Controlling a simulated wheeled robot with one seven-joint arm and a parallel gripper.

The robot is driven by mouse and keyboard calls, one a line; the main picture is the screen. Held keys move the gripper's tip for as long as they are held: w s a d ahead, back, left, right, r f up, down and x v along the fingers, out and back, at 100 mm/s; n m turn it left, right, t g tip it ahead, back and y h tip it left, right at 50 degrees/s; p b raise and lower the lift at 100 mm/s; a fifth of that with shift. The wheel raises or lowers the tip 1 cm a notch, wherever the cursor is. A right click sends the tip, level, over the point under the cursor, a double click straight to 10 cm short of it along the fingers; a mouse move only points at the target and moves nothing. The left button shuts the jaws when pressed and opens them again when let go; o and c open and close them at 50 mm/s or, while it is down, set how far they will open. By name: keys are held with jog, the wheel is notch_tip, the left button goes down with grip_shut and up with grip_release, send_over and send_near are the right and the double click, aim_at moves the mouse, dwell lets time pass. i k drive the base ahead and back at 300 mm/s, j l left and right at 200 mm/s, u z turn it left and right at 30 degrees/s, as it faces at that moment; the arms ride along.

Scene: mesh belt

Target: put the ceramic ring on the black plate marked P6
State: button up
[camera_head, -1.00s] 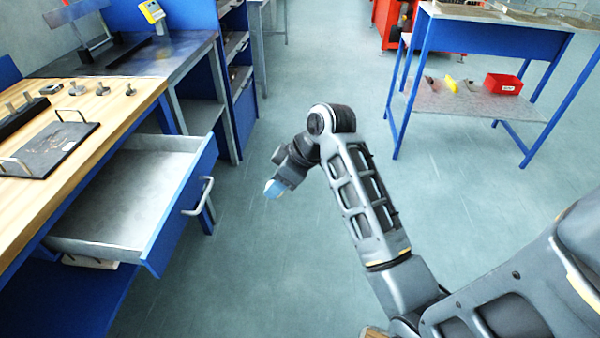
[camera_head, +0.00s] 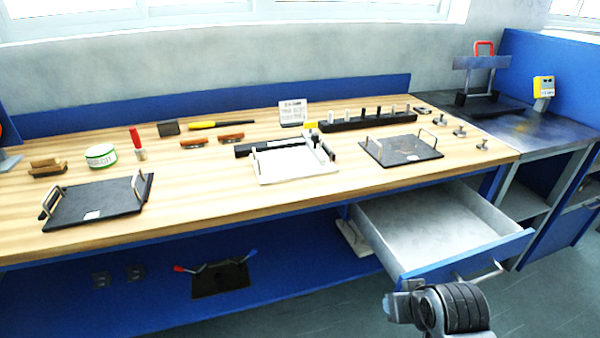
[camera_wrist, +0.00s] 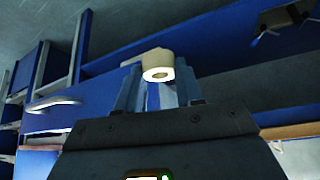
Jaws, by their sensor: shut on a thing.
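The ceramic ring (camera_wrist: 158,64) is a small cream-white ring in the wrist view. My gripper (camera_wrist: 157,86) is shut on it at the fingertips, with the hole visible. In the head view the gripper and ring are out of sight; only part of my arm shows at the bottom right. Two black plates with metal handles lie on the wooden bench: one at the left (camera_head: 108,198) and one at the right (camera_head: 398,150), above the open drawer. The left plate bears a small pale label. I cannot read P6 on either plate.
The open grey drawer (camera_head: 430,222) sticks out below the bench's right part, near my arm. A white tray (camera_head: 290,172) lies between the plates. A black block with pegs (camera_head: 365,121) stands behind the right plate. Several tools and a round tin (camera_head: 101,156) are on the bench.

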aim_at(99, 198)
jog(key=i+j+u, duration=0.1)
jog(key=u, duration=0.25)
jog(key=i+u, duration=0.1)
jog(key=u, duration=0.3)
jog(key=i+j+u, duration=0.1)
jog(key=u, duration=0.25)
